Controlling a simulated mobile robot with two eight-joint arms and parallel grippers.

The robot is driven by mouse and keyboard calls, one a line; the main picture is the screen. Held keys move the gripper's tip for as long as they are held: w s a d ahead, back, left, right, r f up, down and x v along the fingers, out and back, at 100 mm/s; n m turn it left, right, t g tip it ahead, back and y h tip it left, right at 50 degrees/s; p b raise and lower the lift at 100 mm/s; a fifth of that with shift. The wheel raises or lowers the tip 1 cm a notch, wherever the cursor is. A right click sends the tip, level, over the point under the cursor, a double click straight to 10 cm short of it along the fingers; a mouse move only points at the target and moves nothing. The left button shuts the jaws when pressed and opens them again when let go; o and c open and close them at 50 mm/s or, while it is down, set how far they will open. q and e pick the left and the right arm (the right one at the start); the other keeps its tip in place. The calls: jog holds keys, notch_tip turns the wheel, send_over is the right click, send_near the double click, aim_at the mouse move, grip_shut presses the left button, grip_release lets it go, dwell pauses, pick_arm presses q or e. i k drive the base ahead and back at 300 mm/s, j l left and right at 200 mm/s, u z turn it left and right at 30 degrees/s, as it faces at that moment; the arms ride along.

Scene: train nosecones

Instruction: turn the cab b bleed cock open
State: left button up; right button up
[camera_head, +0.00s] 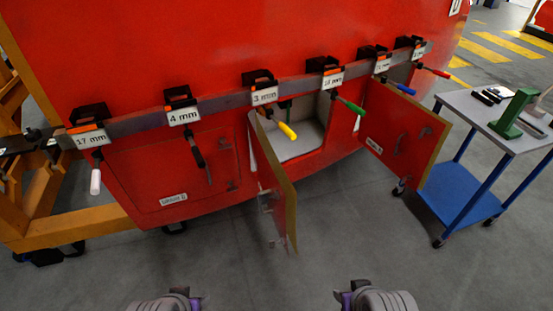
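The red nosecone (235,60) fills the upper middle. An open compartment (300,138) with a pale grey inside shows in its lower front, with one red door (275,185) swung out at its left. A second red door (403,132) with a small white label stands open at the right. I cannot make out the bleed cock; clamps and doors hide parts of the openings. My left gripper (187,297) and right gripper (346,296) are at the bottom edge, well short of the nosecone. Both are mostly cut off, so their opening cannot be told.
A grey rail (222,103) carries several clamps with size tags and coloured handles hanging before the doors. A shut labelled panel (165,175) is at left. A blue trolley (455,193) with a green tool (513,115) stands right. Yellow supports (85,228) stand left. Near floor is clear.

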aim_at(288, 105)
jog(key=i+l, duration=0.1)
jog(key=i, duration=0.35)
jog(key=i+l+z, duration=0.1)
jog(key=i, duration=0.35)
